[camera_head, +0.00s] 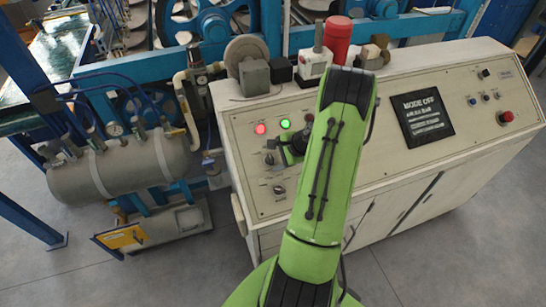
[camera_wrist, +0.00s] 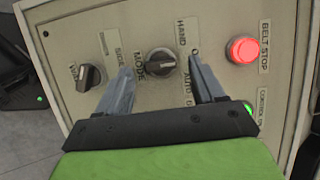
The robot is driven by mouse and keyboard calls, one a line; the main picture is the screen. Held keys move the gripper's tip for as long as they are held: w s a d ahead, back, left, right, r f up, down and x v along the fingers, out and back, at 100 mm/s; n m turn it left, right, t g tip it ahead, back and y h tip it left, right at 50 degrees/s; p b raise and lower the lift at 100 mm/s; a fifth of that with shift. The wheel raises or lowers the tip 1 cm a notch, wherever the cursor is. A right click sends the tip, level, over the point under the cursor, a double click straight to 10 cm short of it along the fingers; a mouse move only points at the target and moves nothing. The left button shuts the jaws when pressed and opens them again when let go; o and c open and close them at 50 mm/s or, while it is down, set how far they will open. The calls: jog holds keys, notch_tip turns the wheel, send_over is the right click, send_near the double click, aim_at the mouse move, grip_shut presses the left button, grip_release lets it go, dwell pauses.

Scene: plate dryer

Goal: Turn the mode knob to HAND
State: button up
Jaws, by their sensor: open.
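In the head view the knob (camera_head: 270,158) is small, on the left of the console. My gripper (camera_wrist: 159,66) is open, with one grey finger on each side of the knob in the picture. I cannot tell whether either finger touches it.
Another dark knob (camera_wrist: 88,77) is to the left. The lit red BELT STOP lamp (camera_wrist: 243,49) is to the right, and a lit green lamp (camera_wrist: 248,107) is partly hidden by my gripper. The console's black display (camera_head: 424,117) appears to read MODE OFF. A red emergency-style button (camera_head: 506,117) is at far right.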

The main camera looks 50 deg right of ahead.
jog(key=shift+x, duration=1.05)
jog(key=shift+d, duration=0.1)
jog(key=c, duration=1.1)
jog(key=shift+o, duration=0.2)
jog(key=shift+n, duration=0.3)
jog(key=n+b, duration=0.1)
jog(key=n, duration=0.1)
jog(key=n+g+b, duration=0.1)
jog(key=n, duration=0.1)
jog(key=shift+w+g, duration=0.15)
jog(key=shift+g, duration=0.15)
jog(key=shift+w+r+n+g+b, duration=0.15)
jog(key=shift+n+g+b, duration=0.65)
jog(key=shift+n, duration=1.2)
